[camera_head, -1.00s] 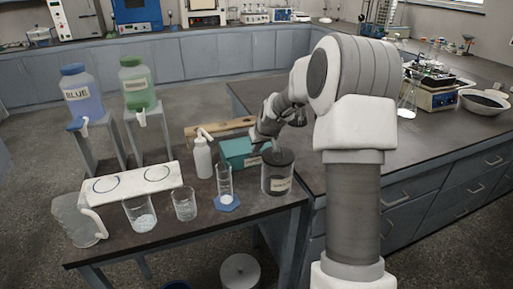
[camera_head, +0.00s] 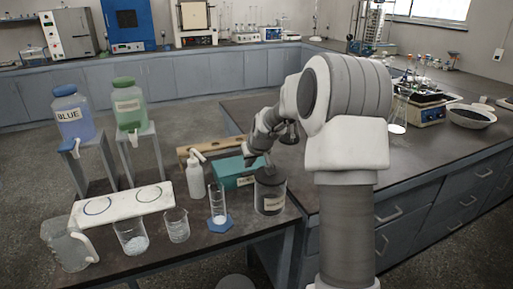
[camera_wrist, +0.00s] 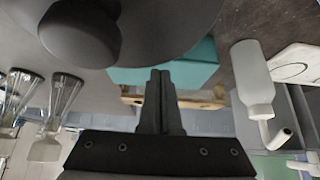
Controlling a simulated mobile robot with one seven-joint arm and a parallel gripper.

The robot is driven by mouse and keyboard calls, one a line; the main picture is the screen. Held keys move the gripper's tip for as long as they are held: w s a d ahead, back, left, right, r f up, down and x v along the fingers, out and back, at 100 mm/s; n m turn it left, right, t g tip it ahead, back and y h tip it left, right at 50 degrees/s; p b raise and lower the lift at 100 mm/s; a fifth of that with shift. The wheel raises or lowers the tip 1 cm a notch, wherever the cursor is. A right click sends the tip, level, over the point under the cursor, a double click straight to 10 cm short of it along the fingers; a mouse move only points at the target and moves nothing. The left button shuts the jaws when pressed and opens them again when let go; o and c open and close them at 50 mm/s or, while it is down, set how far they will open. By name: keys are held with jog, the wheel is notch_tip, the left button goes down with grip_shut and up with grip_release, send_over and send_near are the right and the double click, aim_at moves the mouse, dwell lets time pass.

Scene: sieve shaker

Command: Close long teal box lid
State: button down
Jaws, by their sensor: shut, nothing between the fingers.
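The long teal box (camera_head: 233,174) stands on the front table, behind the dark-lidded jar and right of the white squeeze bottle. Its top looks flat in the head view, but I cannot tell whether the lid is fully down. My gripper (camera_head: 267,162) is at the box's right end, just above the jar, and partly hidden by my wrist. In the wrist view my gripper (camera_wrist: 160,74) has its fingers together and empty. The teal box (camera_wrist: 190,66) shows behind the fingertips there; I cannot tell whether they touch it.
The dark-lidded jar (camera_head: 270,194) stands close below my gripper. The squeeze bottle (camera_head: 195,182), a cylinder on a blue base (camera_head: 218,207) and beakers (camera_head: 176,226) stand to the left. A wooden piece (camera_head: 196,152) lies behind the box. The bench (camera_head: 350,125) is to the right.

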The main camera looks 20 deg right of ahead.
jog(key=p+v, duration=0.2)
jog(key=v, duration=1.3)
